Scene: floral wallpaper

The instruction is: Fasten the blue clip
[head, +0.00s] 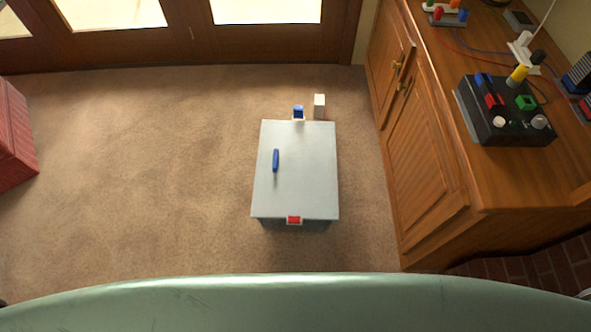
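A grey box (311,190) with a flat lid stands on the carpet near the middle of the head view. The blue clip (298,111) is at the box's far edge, with a white part just below it. It seems to stick out past the edge; its exact position is too small to tell. A blue handle (276,160) lies on the left part of the lid, which looks closed. Neither of my grippers is in view.
A small white block (319,105) stands by the box's far edge, right of the blue clip. A wooden cabinet (430,160) bounds the right side, with a black control box (505,122) on top. A red piece of furniture (14,135) is at left. The carpet between is clear.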

